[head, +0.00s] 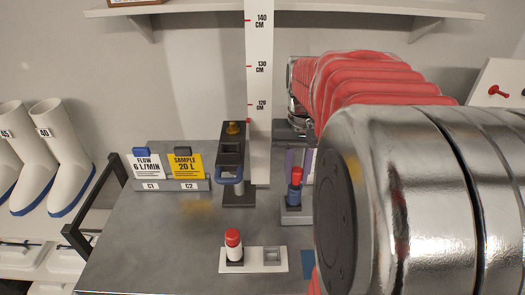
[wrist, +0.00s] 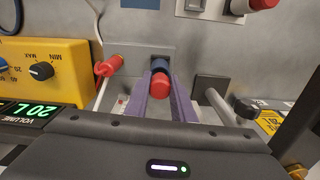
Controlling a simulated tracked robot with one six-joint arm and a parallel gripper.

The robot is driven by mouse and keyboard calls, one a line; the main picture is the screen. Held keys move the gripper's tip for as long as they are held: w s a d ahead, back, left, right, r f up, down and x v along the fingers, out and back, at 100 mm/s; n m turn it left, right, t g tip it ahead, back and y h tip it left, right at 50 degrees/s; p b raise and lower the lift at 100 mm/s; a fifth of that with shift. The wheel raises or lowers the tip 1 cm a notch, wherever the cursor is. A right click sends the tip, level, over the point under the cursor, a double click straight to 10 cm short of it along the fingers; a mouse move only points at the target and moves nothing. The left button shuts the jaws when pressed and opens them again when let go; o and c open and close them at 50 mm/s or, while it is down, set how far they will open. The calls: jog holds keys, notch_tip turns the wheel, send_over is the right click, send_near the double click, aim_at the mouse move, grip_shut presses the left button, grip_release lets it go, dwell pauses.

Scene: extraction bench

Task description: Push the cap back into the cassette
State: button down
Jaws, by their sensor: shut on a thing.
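A small blue cassette (head: 294,196) with a red cap (head: 297,175) on its end stands upright in a grey holder (head: 297,215) on the bench. In the wrist view the red cap (wrist: 160,86) and the blue body (wrist: 160,66) lie between the purple fingers of my gripper (wrist: 160,98). My gripper is shut on the red cap. The cap and the blue body look in line, and I cannot tell whether a gap is left between them. In the head view my arm hides most of my gripper.
A white plate (head: 210,262) in front holds a white, red-capped piece (head: 233,247) and an empty socket (head: 272,256). A dark stand (head: 231,150) and a tall ruler (head: 259,90) stand behind. A red fitting (wrist: 108,66) and a yellow box (wrist: 50,65) are left in the wrist view.

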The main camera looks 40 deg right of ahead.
aim_at(298, 171)
jog(key=shift+f, duration=0.8)
dwell(0.8)
jog(key=c, duration=1.4)
grip_release()
jog(key=shift+c, duration=0.2)
jog(key=shift+r, duration=0.1)
notch_tip(298, 171, up, 14)
jog(key=shift+f, duration=0.25)
jog(key=shift+s, duration=0.1)
